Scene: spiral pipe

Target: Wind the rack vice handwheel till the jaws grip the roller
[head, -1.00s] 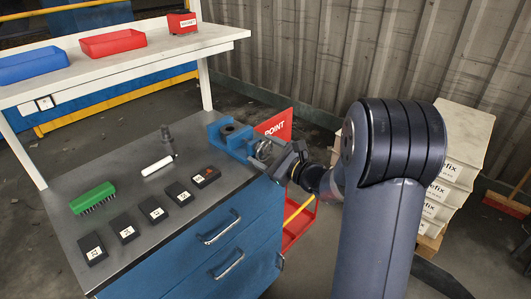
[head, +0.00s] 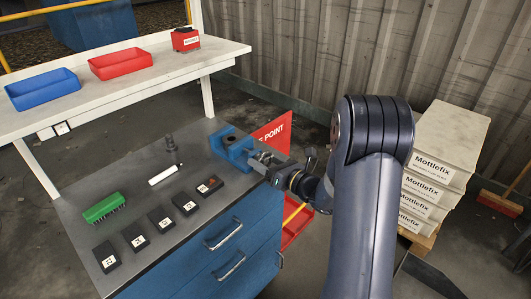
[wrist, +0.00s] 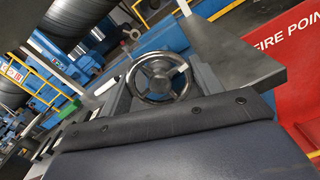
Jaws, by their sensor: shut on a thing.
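The blue rack vice (head: 232,148) stands on the far right corner of the grey benchtop. Its metal handwheel (wrist: 140,83), a spoked ring, shows in the middle of the wrist view; in the head view it is mostly covered by my gripper (head: 270,163). My gripper is at the vice's right side and is shut on the handwheel; its fingertips are hard to make out. I cannot make out a roller between the jaws. A white cylinder (head: 163,176) with a dark end lies on the bench left of the vice.
A green brush (head: 104,208) and several black labelled blocks (head: 161,220) lie on the bench. A red fire point board (head: 272,135) stands close behind the vice. Stacked white Mottlefix bags (head: 440,150) are to the right of my arm. A shelf with trays is behind.

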